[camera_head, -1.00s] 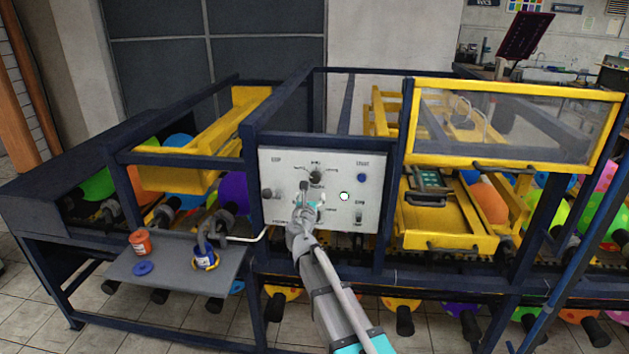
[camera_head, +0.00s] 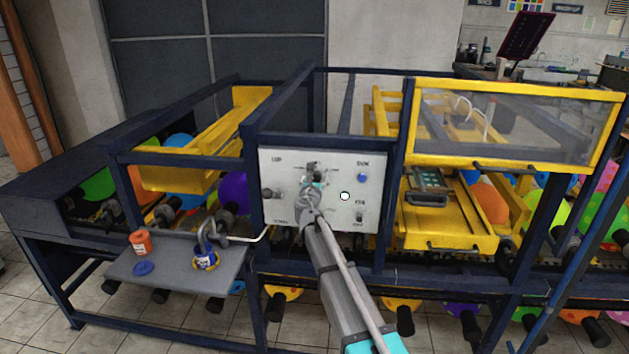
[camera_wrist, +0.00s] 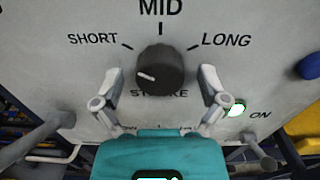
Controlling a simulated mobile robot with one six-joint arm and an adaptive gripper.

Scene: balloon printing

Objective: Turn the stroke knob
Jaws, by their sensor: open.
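The stroke knob (camera_wrist: 160,62) is black and round, in the middle of the wrist view. Its white mark lies on the lower left of its face, on the SHORT side. SHORT, MID and LONG are printed around it, with STROKE below. My gripper (camera_wrist: 161,76) is open, with one finger left and one right of the knob. Gaps show between the fingers and the knob, and its depth along the knob is hard to tell. In the head view my gripper (camera_head: 315,182) is at the upper middle of the control panel (camera_head: 345,165) and largely hides the knob.
A lit white-green button (camera_wrist: 237,108) labelled ON sits right of my right finger. A blue button (camera_wrist: 309,66) is further right, and it shows in the head view too. A grey shelf (camera_head: 180,268) with small pots stands left of the panel.

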